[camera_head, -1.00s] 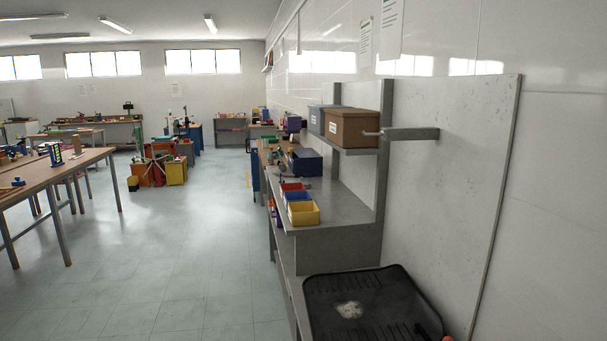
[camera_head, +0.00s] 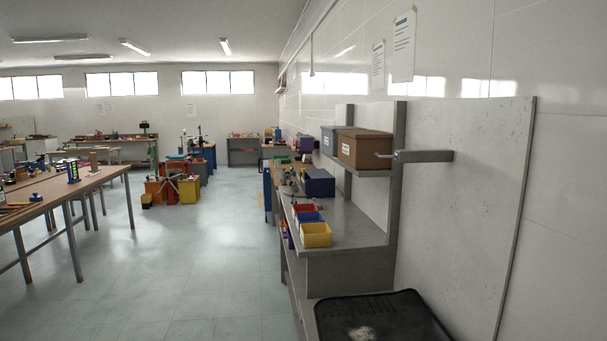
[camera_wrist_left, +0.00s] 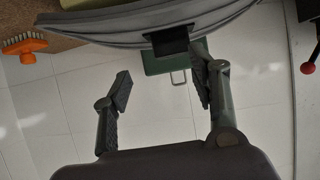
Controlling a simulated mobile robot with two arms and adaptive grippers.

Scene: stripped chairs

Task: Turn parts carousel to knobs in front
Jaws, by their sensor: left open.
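My left gripper (camera_wrist_left: 162,85) is open and empty in the left wrist view, its two dark fingers spread above a pale tiled surface. Beyond the fingertips, a grey curved rim (camera_wrist_left: 150,18) crosses the top of the view. A dark block (camera_wrist_left: 170,40) and a green box-like part with a wire handle (camera_wrist_left: 182,58) sit at its edge, beside the right finger. I cannot tell whether this rim belongs to the parts carousel. No carousel or knobs can be made out clearly in the head view. My right gripper is in neither view.
An orange brush (camera_wrist_left: 24,45) and a red ball (camera_wrist_left: 308,68) flank the wrist view.

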